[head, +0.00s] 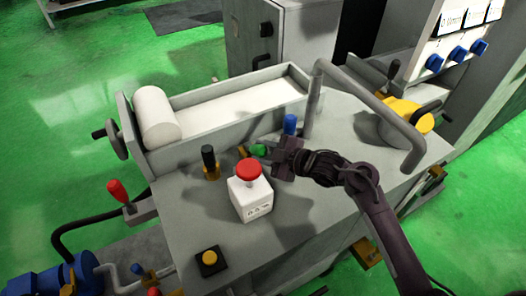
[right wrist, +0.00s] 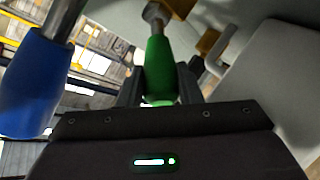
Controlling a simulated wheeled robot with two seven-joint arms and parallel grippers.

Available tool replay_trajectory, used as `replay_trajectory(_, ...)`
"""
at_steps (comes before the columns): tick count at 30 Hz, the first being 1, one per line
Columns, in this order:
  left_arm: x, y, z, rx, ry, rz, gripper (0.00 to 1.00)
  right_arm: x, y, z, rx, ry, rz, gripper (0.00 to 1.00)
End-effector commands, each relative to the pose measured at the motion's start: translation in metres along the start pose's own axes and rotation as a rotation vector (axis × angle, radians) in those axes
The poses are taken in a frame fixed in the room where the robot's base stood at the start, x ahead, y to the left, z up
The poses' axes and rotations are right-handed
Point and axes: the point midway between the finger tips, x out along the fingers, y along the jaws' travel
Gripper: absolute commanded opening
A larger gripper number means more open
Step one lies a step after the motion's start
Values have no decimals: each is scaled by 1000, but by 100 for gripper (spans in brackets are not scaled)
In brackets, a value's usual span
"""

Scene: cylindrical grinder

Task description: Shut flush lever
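A lever with a green handle (head: 258,150) stands on the grey machine top, behind and to the right of the red-topped button box. None of the levers has a readable label, so I cannot tell by name which is the flush lever. My right gripper (head: 277,153) reaches in from the right at this green handle. In the right wrist view the green handle (right wrist: 160,68) lies between the two fingers (right wrist: 161,88), which are close against both its sides. The handle's lower end is partly hidden by the gripper body. My left gripper is not in view.
A blue-handled lever (head: 290,124) stands just behind my right gripper; it looms close at left in the wrist view (right wrist: 35,85). A black-handled lever (head: 209,158) and the red-topped button box (head: 250,197) are to the left. A bent grey pipe (head: 375,105) arches behind my arm.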

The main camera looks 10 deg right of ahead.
Motion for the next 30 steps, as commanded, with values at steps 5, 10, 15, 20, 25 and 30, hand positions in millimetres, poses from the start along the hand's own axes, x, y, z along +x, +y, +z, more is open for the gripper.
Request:
replay_trajectory(5, 0, 0, 1, 0, -2, 0, 52, 0, 0, 0, 0, 0, 0, 8)
replay_trajectory(10, 0, 0, 2, 0, -2, 0, 52, 0, 0, 0, 0, 0, 0, 0)
replay_trajectory(15, -8, 0, 1, 0, -2, 0, 52, 0, 3, -4, 9, -9, -13, 0)
replay_trajectory(20, -28, -1, 0, 0, -1, 0, 52, 1, 10, -9, 34, -44, -56, 0)
replay_trajectory(25, -36, -1, 2, 1, -4, 0, 52, 3, 10, -7, 55, -74, -88, 0)
replay_trajectory(30, -33, 0, 4, 2, -6, 0, 52, 4, 9, -6, 55, -74, -87, 0)
